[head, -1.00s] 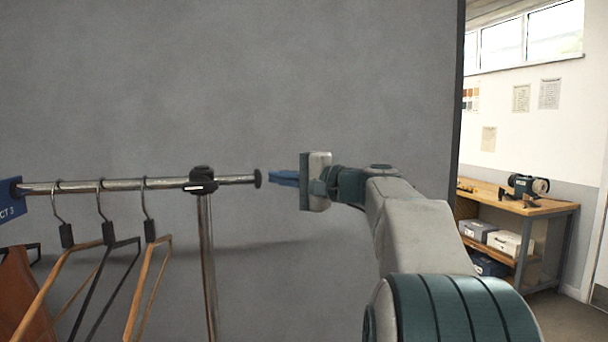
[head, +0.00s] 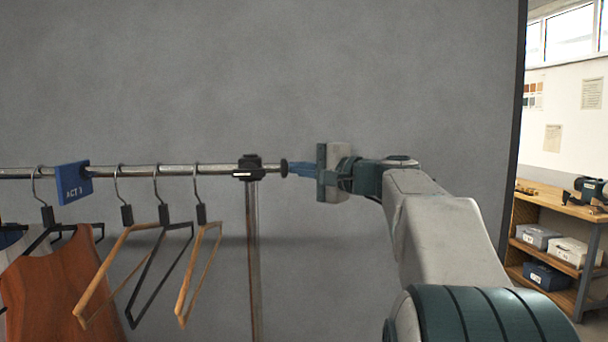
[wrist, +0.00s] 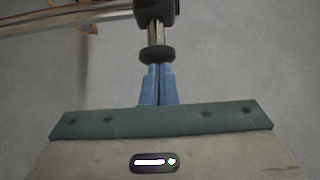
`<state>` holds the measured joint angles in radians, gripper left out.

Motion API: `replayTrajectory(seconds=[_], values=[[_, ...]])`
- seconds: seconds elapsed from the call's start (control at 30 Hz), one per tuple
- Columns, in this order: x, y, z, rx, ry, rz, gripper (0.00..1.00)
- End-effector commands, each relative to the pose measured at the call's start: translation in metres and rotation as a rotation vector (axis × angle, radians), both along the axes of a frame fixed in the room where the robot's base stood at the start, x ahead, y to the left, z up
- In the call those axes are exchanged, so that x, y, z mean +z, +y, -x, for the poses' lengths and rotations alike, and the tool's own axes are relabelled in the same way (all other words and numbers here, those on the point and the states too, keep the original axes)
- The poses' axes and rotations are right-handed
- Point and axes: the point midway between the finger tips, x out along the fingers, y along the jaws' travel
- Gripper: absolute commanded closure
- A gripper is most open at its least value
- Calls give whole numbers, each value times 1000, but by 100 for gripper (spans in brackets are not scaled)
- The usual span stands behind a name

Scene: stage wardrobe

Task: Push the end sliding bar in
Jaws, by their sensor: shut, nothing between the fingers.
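The end sliding bar (head: 271,169) is a short metal rod sticking out of a black clamp (head: 250,160) on the garment rail. It ends in a round black cap (head: 284,168). In the wrist view the cap (wrist: 157,53) hides part of the bar (wrist: 156,34) behind it. My gripper (head: 289,168) is at the right of the cap, its blue fingers shut and empty, pointing left along the bar. In the wrist view the fingertips (wrist: 158,69) appear to touch the cap's face. A short length of bar shows between clamp and cap.
The rail (head: 140,170) carries wooden and black hangers, a blue sign (head: 74,182) and a brown garment (head: 62,285). An upright post (head: 254,260) stands below the clamp. A grey wall is behind; a workbench (head: 560,207) stands at the far right.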

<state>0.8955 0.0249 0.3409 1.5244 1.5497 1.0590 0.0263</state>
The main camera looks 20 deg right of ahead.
Motion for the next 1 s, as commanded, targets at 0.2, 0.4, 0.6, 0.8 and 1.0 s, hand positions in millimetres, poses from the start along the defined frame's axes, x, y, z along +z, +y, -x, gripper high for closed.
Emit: replayTrajectory(seconds=[0.2, 0.4, 0.6, 0.8, 1.0], values=[[1, -1, 1, -1, 0, 1, 100], [1, -7, 1, 1, 0, 0, 100], [0, -37, 7, 10, 1, 0, 100], [-1, -57, 52, 9, -1, 3, 100], [-1, -76, 82, 7, 0, 1, 100]])
